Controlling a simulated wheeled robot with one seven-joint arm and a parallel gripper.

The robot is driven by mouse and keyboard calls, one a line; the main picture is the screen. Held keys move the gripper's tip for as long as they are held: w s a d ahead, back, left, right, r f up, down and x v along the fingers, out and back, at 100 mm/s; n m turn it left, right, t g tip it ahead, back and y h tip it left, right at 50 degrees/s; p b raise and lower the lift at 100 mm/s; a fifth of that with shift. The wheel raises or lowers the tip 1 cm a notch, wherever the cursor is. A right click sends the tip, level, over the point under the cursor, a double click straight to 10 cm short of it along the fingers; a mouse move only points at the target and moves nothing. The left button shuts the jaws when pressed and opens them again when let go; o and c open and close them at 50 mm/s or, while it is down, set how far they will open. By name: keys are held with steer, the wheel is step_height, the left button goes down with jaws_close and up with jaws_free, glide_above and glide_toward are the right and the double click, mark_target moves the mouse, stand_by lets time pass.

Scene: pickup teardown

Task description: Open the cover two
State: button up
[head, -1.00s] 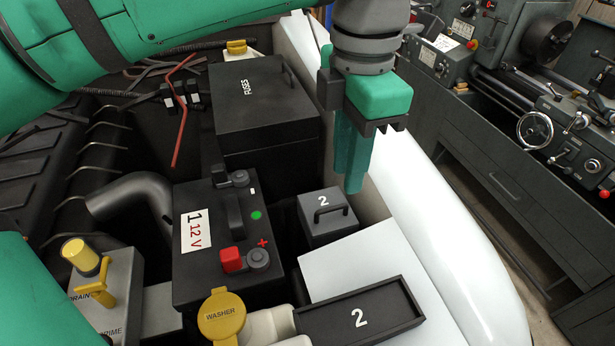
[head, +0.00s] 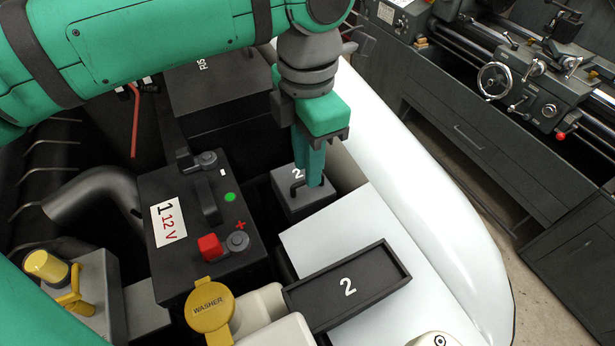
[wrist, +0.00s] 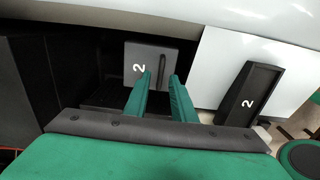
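Cover two is the small dark grey lid (head: 292,203) marked 2, with a black bar handle (head: 298,186) on top; it sits closed on its box. In the wrist view the lid (wrist: 138,82) and its handle (wrist: 162,62) lie just beyond the fingertips. My gripper (head: 311,180) points down over the lid, its green fingers at the handle and partly hiding it. In the wrist view my gripper (wrist: 161,78) is open, with a gap between the fingers in line with the handle. I cannot tell whether the fingers touch it.
A black tray (head: 400,266) marked 2 lies on the white panel to the right. The 12 V battery (head: 180,270) with its red terminal cap stands left of the cover. The fuse box (head: 190,90) is behind. The yellow washer cap (head: 212,312) is in front.

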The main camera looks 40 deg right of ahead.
steer(key=shift+f, duration=0.95)
steer(key=shift+w, duration=0.1)
jaws_close()
steer(key=shift+r, duration=0.15)
steer(key=shift+w+d+r, duration=0.25)
steer(key=shift+w+r, duration=0.45)
steer(key=shift+w, duration=0.3)
